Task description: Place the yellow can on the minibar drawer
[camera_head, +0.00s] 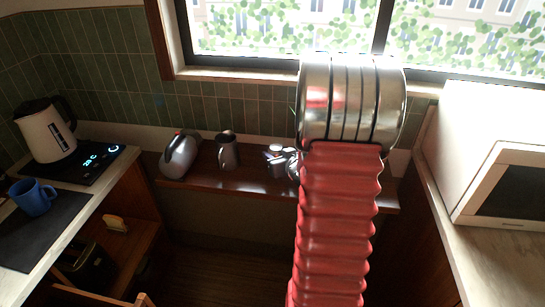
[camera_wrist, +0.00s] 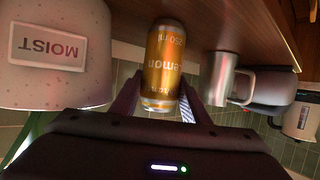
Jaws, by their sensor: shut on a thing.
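The yellow can (camera_wrist: 165,62) is upright in the wrist view, which shows the scene upside down. My gripper (camera_wrist: 161,98) has a finger on each side of it and is shut on it. The can's base is by the brown wooden shelf (camera_wrist: 215,22); I cannot tell whether it touches. In the head view, my red arm hides the can and gripper. A wooden drawer-like compartment (camera_head: 143,250) shows under the left counter; I cannot tell for sure that it is the minibar drawer.
A pale canister labelled MOIST (camera_wrist: 52,75) and a metal mug (camera_wrist: 222,75) flank the can. The shelf also holds a grey rounded appliance (camera_head: 180,155). A white kettle (camera_head: 46,130) and blue mug (camera_head: 33,197) stand left; a microwave (camera_head: 500,170) stands right.

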